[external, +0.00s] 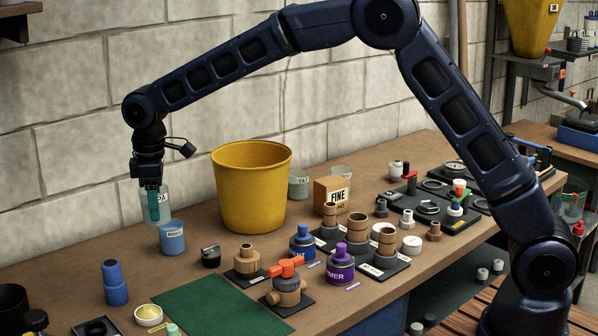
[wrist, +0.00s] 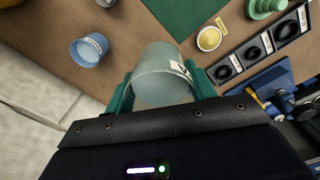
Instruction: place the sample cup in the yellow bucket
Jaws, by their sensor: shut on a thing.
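A translucent pale cup with a white label (external: 163,213) is held between the green fingers of my gripper (external: 152,192). It looks upright and seems to be above the table, left of the bucket. In the wrist view the same cup (wrist: 160,78) sits between the two fingers of my gripper (wrist: 157,85), its label partly hidden by the right finger. The yellow bucket (external: 250,195) stands on the table to the right of my gripper, open at the top.
A blue labelled cup (external: 172,240) stands on the table just below and right of the held cup. More translucent cups (external: 299,187) stand behind the bucket. Pipe fittings and a purple bottle (external: 341,268) crowd the front right. A green mat (external: 215,305) lies clear in front.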

